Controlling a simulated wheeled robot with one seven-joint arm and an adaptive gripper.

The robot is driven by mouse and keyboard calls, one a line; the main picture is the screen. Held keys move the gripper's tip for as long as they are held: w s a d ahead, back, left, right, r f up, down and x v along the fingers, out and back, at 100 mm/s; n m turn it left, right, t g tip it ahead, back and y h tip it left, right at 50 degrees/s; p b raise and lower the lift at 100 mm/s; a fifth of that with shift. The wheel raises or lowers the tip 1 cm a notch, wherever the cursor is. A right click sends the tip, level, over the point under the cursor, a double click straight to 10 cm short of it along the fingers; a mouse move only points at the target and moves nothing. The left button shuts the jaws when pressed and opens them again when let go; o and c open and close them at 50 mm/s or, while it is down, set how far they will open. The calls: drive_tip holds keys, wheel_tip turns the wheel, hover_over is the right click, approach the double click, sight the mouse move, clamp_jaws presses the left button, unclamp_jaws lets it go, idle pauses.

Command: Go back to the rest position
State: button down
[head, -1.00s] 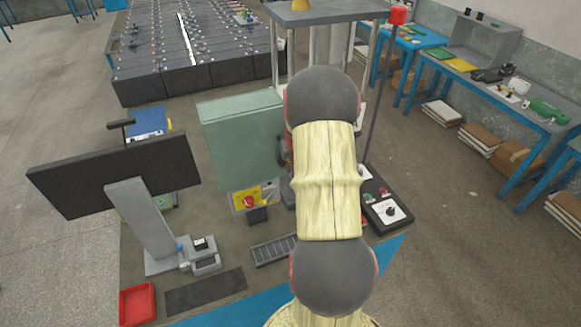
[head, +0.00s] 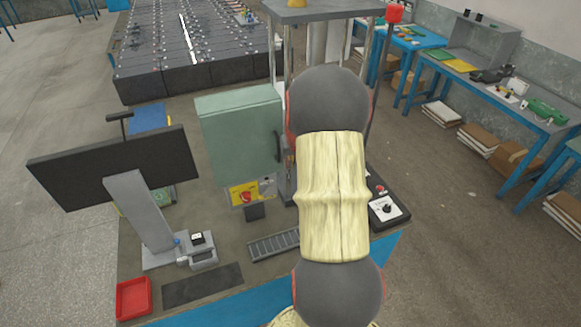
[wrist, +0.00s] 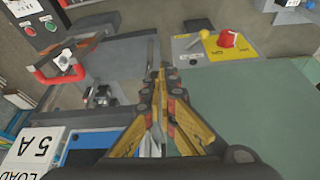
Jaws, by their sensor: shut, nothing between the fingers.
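My gripper (wrist: 164,80) is shut and empty in the wrist view, its fingertips together in the middle of the picture. It hangs in the air beside the green cabinet (wrist: 265,105), which fills the right of that view. In the head view my arm hides the gripper. The green cabinet (head: 235,140) stands there just left of my arm.
A yellow panel with a red knob (wrist: 228,39) and a red handle (wrist: 55,78) lie near the fingers. A control box (head: 388,209) is right of my arm, a monitor (head: 110,170) and red tray (head: 133,298) left. Battery rows (head: 190,75) stand behind.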

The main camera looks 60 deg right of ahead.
drive_tip(key=shift+s+v, duration=0.35)
drive_tip(key=shift+v, duration=3.15)
drive_tip(key=s+a+f+n+y+b, duration=0.1)
drive_tip(key=a+b, duration=0.5)
drive_tip(key=a, duration=0.9)
drive_tip(key=s+a+f+n+t+b, duration=0.1)
drive_tip(key=s+a+n+b, duration=0.3)
drive_tip(key=a, duration=1.2)
drive_tip(key=s+a+f+n+t+y+b, duration=0.1)
drive_tip(key=s+a+b, duration=0.5)
drive_tip(key=a, duration=0.9)
drive_tip(key=n+b, duration=0.1)
drive_tip(key=b, duration=0.1)
drive_tip(key=shift+s+a+f+n+y+b, duration=0.2)
drive_tip(key=shift+a+f+n+y+b, duration=0.1)
drive_tip(key=shift+n, duration=0.1)
drive_tip(key=shift+d, duration=0.15)
